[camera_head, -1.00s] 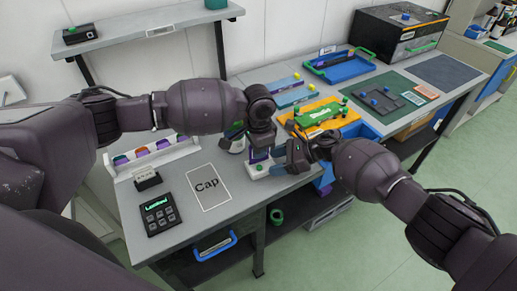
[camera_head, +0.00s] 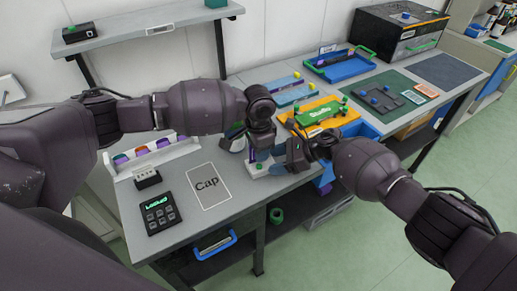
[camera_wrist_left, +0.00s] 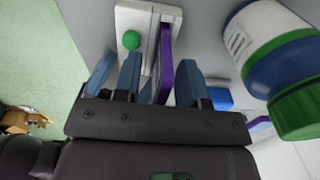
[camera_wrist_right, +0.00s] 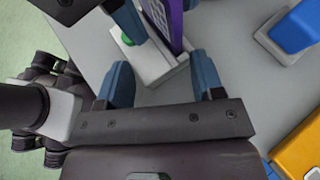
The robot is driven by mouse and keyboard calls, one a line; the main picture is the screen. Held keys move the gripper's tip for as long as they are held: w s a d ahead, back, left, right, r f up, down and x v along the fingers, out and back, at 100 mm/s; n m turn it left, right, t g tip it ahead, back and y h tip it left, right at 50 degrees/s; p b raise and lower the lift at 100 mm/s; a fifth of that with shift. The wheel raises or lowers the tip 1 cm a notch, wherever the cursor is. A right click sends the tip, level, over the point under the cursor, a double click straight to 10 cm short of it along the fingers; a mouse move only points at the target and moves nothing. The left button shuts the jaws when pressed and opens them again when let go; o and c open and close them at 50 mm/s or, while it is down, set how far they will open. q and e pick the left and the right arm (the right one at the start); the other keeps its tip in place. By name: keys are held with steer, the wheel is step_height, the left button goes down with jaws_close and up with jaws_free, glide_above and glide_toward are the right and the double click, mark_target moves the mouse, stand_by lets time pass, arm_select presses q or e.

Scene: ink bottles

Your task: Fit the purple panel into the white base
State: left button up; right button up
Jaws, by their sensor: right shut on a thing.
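The white base (camera_head: 258,170) lies near the table's front edge, with a green knob on it. It also shows in the left wrist view (camera_wrist_left: 133,17) and the right wrist view (camera_wrist_right: 150,68). The purple panel (camera_wrist_left: 166,60) stands upright along the base, its lower edge at the base's white wall; how deep it sits I cannot tell. It also shows in the right wrist view (camera_wrist_right: 174,30). My left gripper (camera_wrist_left: 160,78) is open, its blue fingers on either side of the panel with a gap. My right gripper (camera_wrist_right: 163,82) is shut on the near end of the white base.
A bottle (camera_wrist_left: 270,45) with a green cap stands close beside my left gripper. An orange tray (camera_head: 345,119) with a green piece lies to the right. A white rack (camera_head: 155,160) with coloured pieces, a keypad (camera_head: 160,213) and a "Cap" card (camera_head: 208,186) lie to the left.

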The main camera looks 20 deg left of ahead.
arm_select(q)
steer(key=o, duration=0.4)
steer(key=shift+r, duration=0.1)
steer(key=shift+r, duration=3.95)
arm_select(e)
steer(key=o, duration=0.8)
